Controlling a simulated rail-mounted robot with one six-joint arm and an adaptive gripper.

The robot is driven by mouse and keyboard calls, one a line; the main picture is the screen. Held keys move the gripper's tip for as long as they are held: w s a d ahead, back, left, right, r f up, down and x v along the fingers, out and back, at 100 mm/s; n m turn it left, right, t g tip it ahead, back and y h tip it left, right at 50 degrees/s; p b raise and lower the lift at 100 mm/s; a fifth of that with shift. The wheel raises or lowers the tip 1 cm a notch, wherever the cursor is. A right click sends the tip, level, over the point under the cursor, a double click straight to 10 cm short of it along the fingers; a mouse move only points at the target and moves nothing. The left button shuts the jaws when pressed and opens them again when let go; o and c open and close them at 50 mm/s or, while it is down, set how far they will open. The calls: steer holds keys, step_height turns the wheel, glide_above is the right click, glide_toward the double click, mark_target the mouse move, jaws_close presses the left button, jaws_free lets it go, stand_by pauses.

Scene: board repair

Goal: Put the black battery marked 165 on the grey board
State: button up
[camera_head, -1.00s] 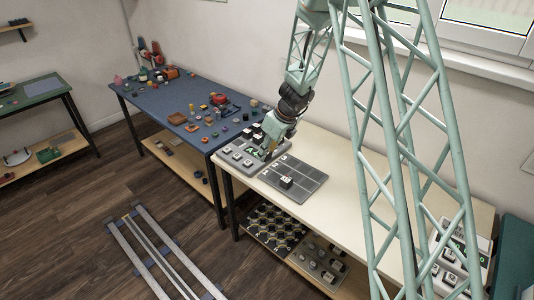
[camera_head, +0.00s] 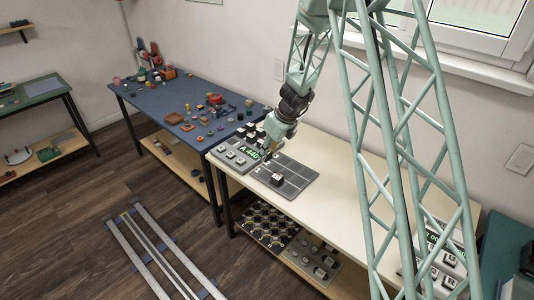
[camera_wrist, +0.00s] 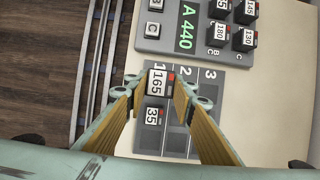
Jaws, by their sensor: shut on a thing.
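The black battery marked 165 (camera_wrist: 160,82) with a white label is held between the fingers of my gripper (camera_wrist: 161,92) in the wrist view. The grey board (camera_wrist: 207,80) lies below it, with columns numbered 1, 2 and 3. The battery shows over the upper part of the board, near the 1; I cannot tell whether it touches. Another black battery marked 35 (camera_wrist: 153,116) sits on the board just below it in the picture. In the head view my gripper (camera_head: 268,146) is at the far left end of the grey board (camera_head: 302,177), and the held battery is hard to make out.
A grey panel with a green display reading A 440 (camera_wrist: 186,28) stands beside the board and carries several black batteries, among them 180 (camera_wrist: 218,34) and 130 (camera_wrist: 244,39). The cream table (camera_head: 345,180) is clear to the right of the board. A blue table (camera_head: 170,95) holds many small items.

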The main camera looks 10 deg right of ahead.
steer(key=shift+f, duration=0.2)
steer(key=shift+f+b, duration=4.25)
steer(key=shift+b, duration=0.15)
steer(key=shift+f+b, duration=0.45)
steer(key=shift+f, duration=0.05)
steer(key=o, duration=1)
steer(key=shift+c, duration=0.2)
steer(key=shift+r, duration=0.1)
steer(key=v, duration=1.1)
steer(key=shift+s+r, duration=0.2)
steer(key=shift+r, duration=0.1)
steer(key=shift+d, duration=0.1)
